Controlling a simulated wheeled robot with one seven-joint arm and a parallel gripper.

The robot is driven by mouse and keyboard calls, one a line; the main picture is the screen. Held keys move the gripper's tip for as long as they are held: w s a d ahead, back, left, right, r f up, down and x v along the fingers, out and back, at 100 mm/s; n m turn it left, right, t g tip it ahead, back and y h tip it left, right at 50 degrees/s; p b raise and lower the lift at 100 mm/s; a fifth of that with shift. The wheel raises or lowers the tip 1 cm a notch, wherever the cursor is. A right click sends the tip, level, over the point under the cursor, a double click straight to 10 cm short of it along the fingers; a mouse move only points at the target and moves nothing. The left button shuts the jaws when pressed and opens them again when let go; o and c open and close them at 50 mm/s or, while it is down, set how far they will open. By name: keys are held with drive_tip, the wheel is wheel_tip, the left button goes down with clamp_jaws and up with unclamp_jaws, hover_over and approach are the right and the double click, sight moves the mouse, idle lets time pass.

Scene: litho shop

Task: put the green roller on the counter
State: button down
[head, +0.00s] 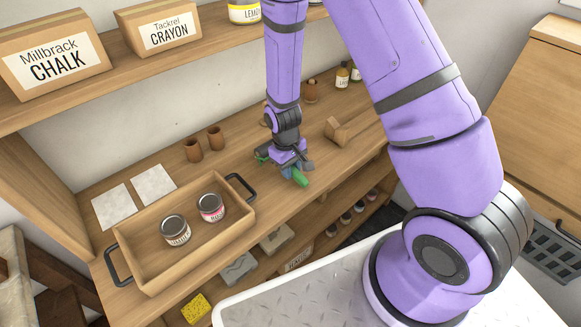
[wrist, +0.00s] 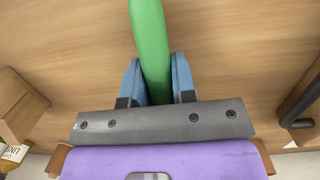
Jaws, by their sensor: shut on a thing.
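The green roller (head: 300,178) is in the head view at the end of my arm, over the wooden counter (head: 335,163). My gripper (head: 290,170) is shut on it, and its jaws hide the roller's middle. In the wrist view the roller (wrist: 150,40) runs up between the two blue fingers (wrist: 157,85) and out of the top of the picture. The counter's wood (wrist: 240,50) fills the background there. The roller is low over the counter or on it; I cannot tell whether it touches.
A wooden tray (head: 187,264) with black handles holds two tins (head: 174,230), (head: 211,207) on the left. Two brown cups (head: 216,138) and white sheets (head: 153,185) stand or lie behind it. A wooden block (head: 340,131) and small bottles (head: 342,76) are to the right. A shelf (head: 100,84) hangs above.

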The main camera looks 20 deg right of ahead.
drive_tip(key=shift+f, duration=0.1)
drive_tip(key=c, duration=0.8)
unclamp_jaws()
drive_tip(key=shift+c, duration=0.2)
drive_tip(key=r, duration=0.3)
drive_tip(key=w+r, duration=0.1)
drive_tip(key=r, duration=0.7)
drive_tip(key=shift+w+a+r, duration=0.15)
drive_tip(key=shift+a+r, duration=0.1)
drive_tip(key=shift+a, duration=0.05)
wheel_tip(320, 180, up, 12)
drive_tip(key=s+d+m+t, duration=0.1)
drive_tip(key=s+d+t, duration=0.1)
drive_tip(key=s+d+r+m+t, duration=0.1)
drive_tip(key=s+d+r+t, duration=0.1)
drive_tip(key=s+r, duration=0.8)
drive_tip(key=s+d+r+m+t, duration=0.1)
drive_tip(key=s+d+r+t, duration=0.1)
drive_tip(key=s+r, duration=0.7)
drive_tip(key=shift+s+d+r+m+t+y, duration=0.35)
drive_tip(key=shift+s+d+y, duration=0.1)
drive_tip(key=shift+d, duration=0.25)
